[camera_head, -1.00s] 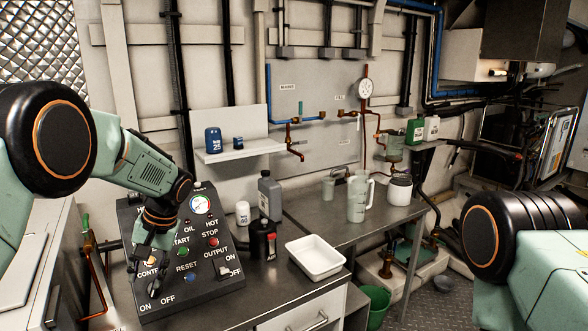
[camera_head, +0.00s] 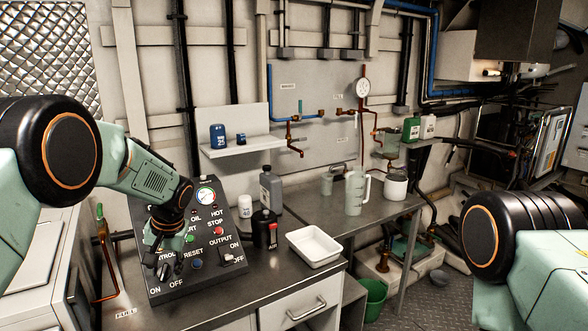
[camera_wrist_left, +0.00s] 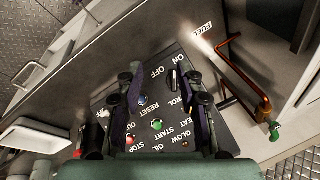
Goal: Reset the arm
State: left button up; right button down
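My left arm comes in from the left, and its gripper (camera_head: 158,255) hangs over the left part of the black control panel (camera_head: 222,280). In the left wrist view the two fingers of the left gripper (camera_wrist_left: 162,85) stand apart with nothing held between them. The panel (camera_wrist_left: 142,92) shows behind them. A black knob (camera_wrist_left: 173,78) by the ON and OFF labels lies near the right fingertip in that view; I cannot tell whether they touch. My right arm shows at the right, but its gripper is out of view.
A white tray (camera_head: 314,246), a black canister (camera_head: 264,230) and a grey bottle (camera_head: 271,188) stand right of the panel. A clear jug (camera_head: 356,192) stands on the right table. A copper pipe (camera_head: 107,262) runs left of the panel. A shelf (camera_head: 242,147) is above.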

pick_arm(q)
jog(key=s+d+f+t+h+b, duration=0.1)
jog(key=s+d+f+b, duration=0.1)
jog(key=s+f, duration=0.35)
jog(key=s+d+f+m+h+b, duration=0.1)
jog(key=s+d+f, duration=0.15)
jog(key=f, duration=0.65)
jog(key=s+d+f+t+h+b, duration=0.1)
jog(key=s+d+f+b, duration=0.1)
jog(key=s+f, duration=0.4)
jog(key=s+f+g+b, duration=0.1)
jog(key=s+f+b, duration=0.2)
jog(key=s, duration=0.7)
jog(key=s+f+g+b, duration=0.1)
jog(key=s+f+b, duration=0.3)
jog(key=s+f, duration=0.3)
jog(key=s+f+n+g+b, duration=0.1)
jog(key=s+f+b, duration=0.2)
jog(key=s, duration=1.1)
notch_tip(320, 180, down, 3)
jog(key=shift+d+g, duration=0.15)
jog(key=shift+g, duration=0.15)
jog(key=shift+s, duration=0.15)
